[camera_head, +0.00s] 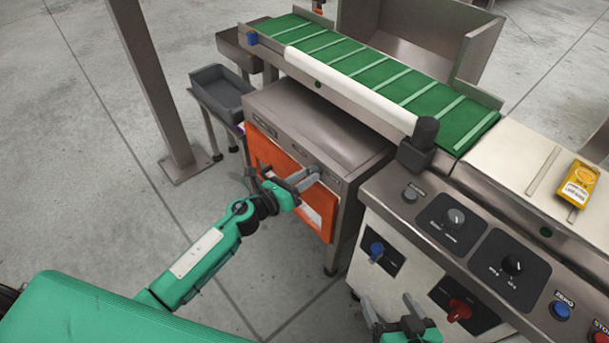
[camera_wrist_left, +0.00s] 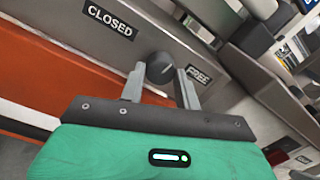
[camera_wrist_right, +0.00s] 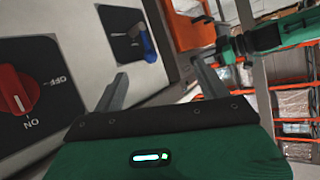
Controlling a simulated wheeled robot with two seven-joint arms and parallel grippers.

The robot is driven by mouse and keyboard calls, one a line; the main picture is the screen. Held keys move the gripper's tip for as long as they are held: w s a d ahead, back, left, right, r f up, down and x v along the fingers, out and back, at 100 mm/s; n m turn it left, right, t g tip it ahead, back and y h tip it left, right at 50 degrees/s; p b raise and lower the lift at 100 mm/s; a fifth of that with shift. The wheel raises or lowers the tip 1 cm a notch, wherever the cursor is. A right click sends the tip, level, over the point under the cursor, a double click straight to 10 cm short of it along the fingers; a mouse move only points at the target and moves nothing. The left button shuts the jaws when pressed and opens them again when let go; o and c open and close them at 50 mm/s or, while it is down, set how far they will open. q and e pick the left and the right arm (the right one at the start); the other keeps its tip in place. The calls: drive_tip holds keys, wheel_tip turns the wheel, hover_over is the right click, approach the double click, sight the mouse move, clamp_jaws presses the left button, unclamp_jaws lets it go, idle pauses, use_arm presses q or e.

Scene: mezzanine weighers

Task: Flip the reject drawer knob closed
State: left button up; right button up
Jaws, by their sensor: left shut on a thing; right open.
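The reject drawer knob (camera_wrist_left: 160,67) is a dark round knob on a grey metal panel. It sits between a CLOSED label (camera_wrist_left: 109,21) on its left and a FREE label (camera_wrist_left: 199,77) on its right in the left wrist view. I cannot tell which label it points to. My left gripper (camera_head: 308,178) has its fingers on either side of the knob and is shut on it. The orange drawer front (camera_head: 268,152) is below the panel, partly hidden by my left arm. My right gripper (camera_head: 390,304) is open and empty, in front of the control cabinet.
The control cabinet has a blue knob (camera_head: 376,250) and a red knob (camera_head: 459,310) on its front, near my right gripper. A green conveyor belt (camera_head: 370,75) runs above the drawer housing. A dark grey tray (camera_head: 222,88) stands at the left.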

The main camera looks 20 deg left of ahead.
use_arm(q)
drive_tip(key=n+p, duration=0.1)
drive_tip(key=n, duration=0.2)
drive_tip(key=shift+r, duration=0.1)
drive_tip(key=shift+n+p, duration=0.35)
drive_tip(key=shift+n, duration=0.55)
drive_tip(key=n+p, duration=0.2)
drive_tip(key=n, duration=0.3)
drive_tip(key=shift+n+t+p, duration=0.3)
drive_tip(key=shift+n, duration=0.6)
use_arm(e)
drive_tip(key=s+d+r+g+h, duration=0.1)
drive_tip(key=s+d+g+h, duration=0.3)
drive_tip(key=d, duration=0.5)
drive_tip(key=shift+s+d+m+g, duration=0.35)
drive_tip(key=shift+s+g, duration=0.1)
drive_tip(key=shift+g, duration=0.85)
use_arm(q)
drive_tip(key=o, duration=1)
drive_tip(key=shift+s, duration=0.1)
